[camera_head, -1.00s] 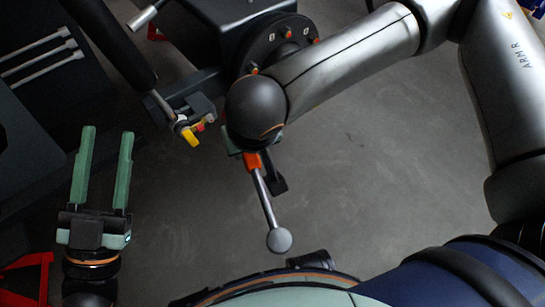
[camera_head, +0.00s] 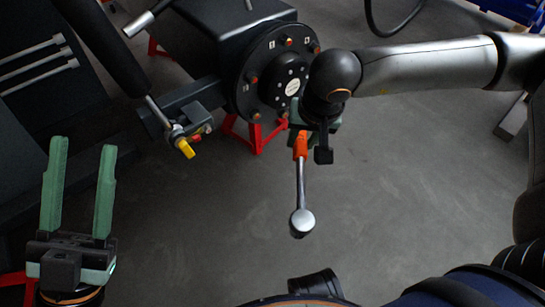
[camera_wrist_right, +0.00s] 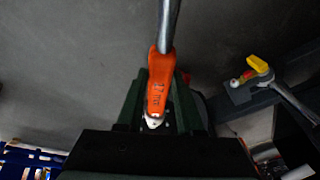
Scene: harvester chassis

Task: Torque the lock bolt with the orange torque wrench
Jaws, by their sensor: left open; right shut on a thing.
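The orange torque wrench (camera_head: 301,178) has an orange handle, a grey shaft and a round silver head that hangs lowest. My right gripper (camera_head: 301,137) is shut on the orange handle, in front of the lower right of a dark round hub (camera_head: 243,75). In the right wrist view the handle (camera_wrist_right: 161,75) sits between the green fingers of that gripper (camera_wrist_right: 158,95). Several orange-brown bolts ring the hub's face; I cannot tell which one is the lock bolt. The wrench head is apart from the hub. My left gripper (camera_head: 81,150) is open and empty at the lower left.
A yellow-tipped fitting (camera_head: 185,147) on a dark bracket is left of the hub, and shows in the right wrist view (camera_wrist_right: 258,63). A red stand (camera_head: 256,135) is below the hub. A dark panel with silver rods (camera_head: 40,65) is at left. Grey floor (camera_head: 410,180) is clear.

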